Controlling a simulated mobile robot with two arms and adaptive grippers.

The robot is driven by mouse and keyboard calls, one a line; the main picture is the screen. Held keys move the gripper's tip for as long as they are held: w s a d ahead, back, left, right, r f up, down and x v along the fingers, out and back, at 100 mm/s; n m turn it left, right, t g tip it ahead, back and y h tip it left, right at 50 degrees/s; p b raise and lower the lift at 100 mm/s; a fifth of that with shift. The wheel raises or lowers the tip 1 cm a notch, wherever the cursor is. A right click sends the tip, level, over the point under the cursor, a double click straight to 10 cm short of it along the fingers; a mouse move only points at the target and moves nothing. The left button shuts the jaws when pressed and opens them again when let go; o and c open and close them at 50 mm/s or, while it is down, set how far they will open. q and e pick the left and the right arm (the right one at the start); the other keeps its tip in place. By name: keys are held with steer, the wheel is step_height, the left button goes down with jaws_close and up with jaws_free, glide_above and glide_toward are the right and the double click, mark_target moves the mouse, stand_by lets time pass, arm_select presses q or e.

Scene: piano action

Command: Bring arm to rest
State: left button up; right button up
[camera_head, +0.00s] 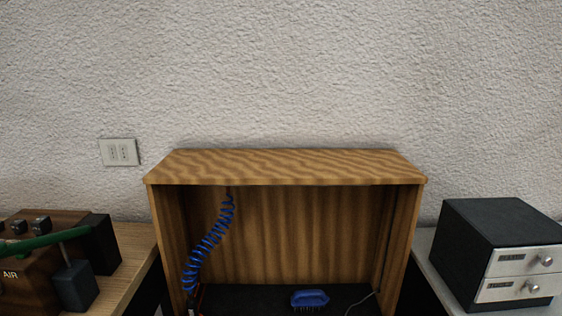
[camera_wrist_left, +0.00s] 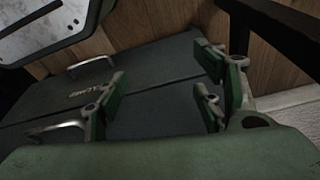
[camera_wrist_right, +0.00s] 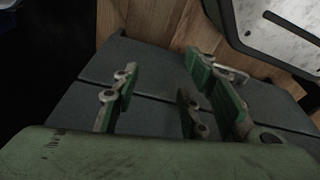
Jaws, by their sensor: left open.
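My left gripper (camera_wrist_left: 165,88) shows in the left wrist view with its green-padded fingers spread wide apart and nothing between them. My right gripper (camera_wrist_right: 160,95) shows in the right wrist view, also with its fingers apart and empty. Neither gripper nor either arm is clearly in the head view. Both grippers are over dark grey panels, apparently apart from them; the exact gap cannot be told. The panel in the left wrist view (camera_wrist_left: 150,70) has metal handles. The panel in the right wrist view (camera_wrist_right: 160,115) has a handle partly hidden behind the fingers.
The head view shows an open wooden cabinet (camera_head: 285,166) with a blue coiled hose (camera_head: 209,245) and a blue brush (camera_head: 310,299). A brown box marked AIR (camera_head: 20,290) stands left, a black drawer unit (camera_head: 500,240) right. A wall socket (camera_head: 120,152) is behind.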

arm_select(q)
steer(key=s+a+f+p, duration=0.1)
steer(key=s+f+p, duration=0.1)
steer(key=s+p, duration=0.6)
steer(key=s+a+f+g+p, duration=0.1)
steer(key=s+a+f+p, duration=0.1)
steer(key=s+p, duration=0.7)
steer(key=shift+s+a+f+g, duration=0.15)
steer(key=shift+s+f+g, duration=0.15)
steer(key=shift+s+f, duration=0.7)
arm_select(e)
steer(key=s+d+f, duration=0.1)
steer(key=s, duration=0.8)
steer(key=s+d+f+g, duration=0.1)
steer(key=s+d+f, duration=0.1)
steer(key=s, duration=0.7)
steer(key=shift+s+g, duration=0.25)
steer(key=shift+g, duration=0.05)
